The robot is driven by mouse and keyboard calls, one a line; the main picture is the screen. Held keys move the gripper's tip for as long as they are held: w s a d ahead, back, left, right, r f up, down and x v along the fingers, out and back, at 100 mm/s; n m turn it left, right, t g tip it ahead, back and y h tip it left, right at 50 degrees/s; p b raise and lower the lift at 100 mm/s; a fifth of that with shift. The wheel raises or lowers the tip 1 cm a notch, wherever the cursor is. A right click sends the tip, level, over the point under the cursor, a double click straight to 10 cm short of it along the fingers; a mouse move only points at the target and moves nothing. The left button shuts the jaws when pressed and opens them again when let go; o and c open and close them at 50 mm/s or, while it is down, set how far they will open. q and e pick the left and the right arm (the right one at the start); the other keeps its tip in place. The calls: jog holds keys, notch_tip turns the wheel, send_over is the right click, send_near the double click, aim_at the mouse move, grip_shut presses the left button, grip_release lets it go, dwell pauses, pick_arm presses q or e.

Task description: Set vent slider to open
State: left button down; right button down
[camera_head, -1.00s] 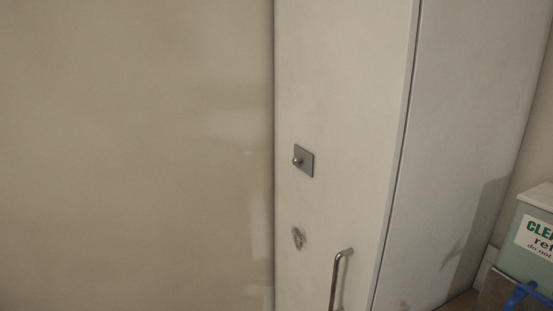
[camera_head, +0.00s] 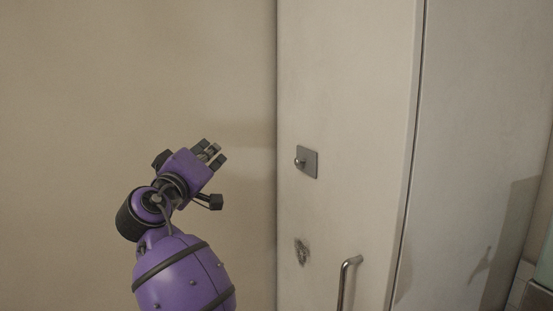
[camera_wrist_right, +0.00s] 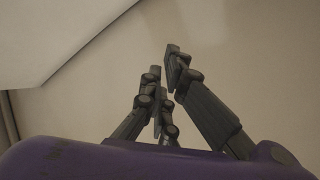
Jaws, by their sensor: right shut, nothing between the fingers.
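The vent slider is probably the small grey square plate (camera_head: 309,163) with a round metal knob (camera_head: 300,162) at its left side, on the pale cabinet front. My right gripper (camera_head: 212,152) is shut and empty, left of the plate and apart from it, with its fingers pointing up and right. The right wrist view shows the closed dark fingers (camera_wrist_right: 163,70) with nothing held. The plate cannot be made out in that view. My left gripper is not in view.
A metal bar handle (camera_head: 346,283) stands out below the plate. A plain beige wall (camera_head: 130,80) fills the left side. The space between my right gripper and the plate is clear.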

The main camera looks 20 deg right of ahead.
notch_tip(320, 180, up, 2)
jog(key=s+d+m+g+h, duration=0.1)
jog(key=s+d+m+h, duration=0.1)
jog(key=h, duration=0.1)
jog(key=r+m+g+h+p, duration=0.2)
jog(key=m+g+h, duration=0.1)
jog(key=g, duration=0.2)
send_over(301, 161)
jog(key=w+a, duration=0.4)
jog(key=a, duration=0.2)
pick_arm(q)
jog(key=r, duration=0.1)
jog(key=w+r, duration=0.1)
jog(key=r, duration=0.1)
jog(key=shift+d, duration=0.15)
pick_arm(e)
jog(key=s+f, duration=0.1)
jog(key=s+d+f, duration=0.1)
jog(key=f, duration=0.1)
jog(key=shift+f, duration=0.2)
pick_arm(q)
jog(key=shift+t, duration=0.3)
